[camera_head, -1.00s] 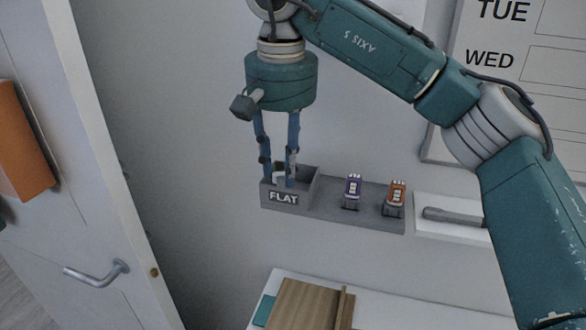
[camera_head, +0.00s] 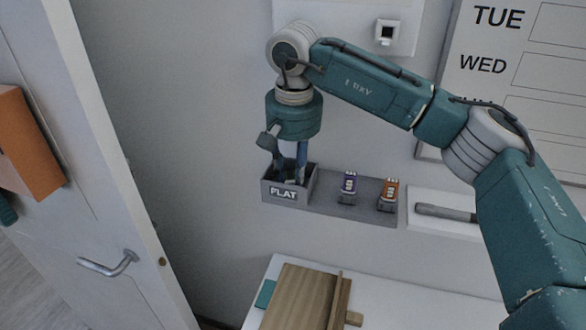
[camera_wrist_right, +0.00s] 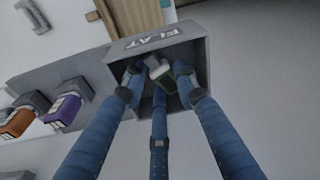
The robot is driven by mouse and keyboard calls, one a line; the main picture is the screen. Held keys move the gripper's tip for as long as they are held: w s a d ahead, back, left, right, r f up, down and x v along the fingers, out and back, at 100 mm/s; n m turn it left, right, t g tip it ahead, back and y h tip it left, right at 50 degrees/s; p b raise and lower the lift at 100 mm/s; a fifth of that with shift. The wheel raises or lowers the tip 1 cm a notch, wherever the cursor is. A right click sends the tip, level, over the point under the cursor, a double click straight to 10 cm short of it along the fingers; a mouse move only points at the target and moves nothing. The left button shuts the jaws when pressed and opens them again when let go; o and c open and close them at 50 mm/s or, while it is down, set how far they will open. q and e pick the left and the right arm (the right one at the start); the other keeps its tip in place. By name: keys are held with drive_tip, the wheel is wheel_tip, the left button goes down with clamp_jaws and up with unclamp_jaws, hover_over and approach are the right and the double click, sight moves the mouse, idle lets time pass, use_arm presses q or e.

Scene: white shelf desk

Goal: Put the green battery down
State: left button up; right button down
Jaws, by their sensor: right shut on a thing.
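My right gripper (camera_head: 290,178) points straight down into the grey bin marked FLAT (camera_head: 268,191). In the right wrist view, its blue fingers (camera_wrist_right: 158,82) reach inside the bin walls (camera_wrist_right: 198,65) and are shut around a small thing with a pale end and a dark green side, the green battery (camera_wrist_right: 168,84). Whether the battery touches the bin floor cannot be told. In the head view the battery is hidden by the fingers and the bin's front wall. My left gripper is not in view.
Beside the bin, a grey holder (camera_head: 330,212) carries a purple battery (camera_head: 349,184) and an orange battery (camera_head: 389,191). A white shelf with a grey handle-like object (camera_head: 445,212) is at right. A wooden board (camera_head: 295,297) lies on the white desk below.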

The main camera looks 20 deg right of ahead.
sight(293, 183)
drive_tip(key=shift+a, duration=0.1)
drive_tip(key=c, duration=1.6)
unclamp_jaws()
drive_tip(key=shift+c, duration=0.2)
drive_tip(key=shift+f, duration=0.1)
drive_tip(key=shift+r, duration=0.4)
drive_tip(key=r, duration=0.2)
drive_tip(key=r+b, duration=0.1)
drive_tip(key=r, duration=0.1)
drive_tip(key=s+r+b, duration=0.1)
drive_tip(key=r, duration=0.2)
drive_tip(key=shift+a, duration=0.1)
drive_tip(key=shift+f, duration=0.1)
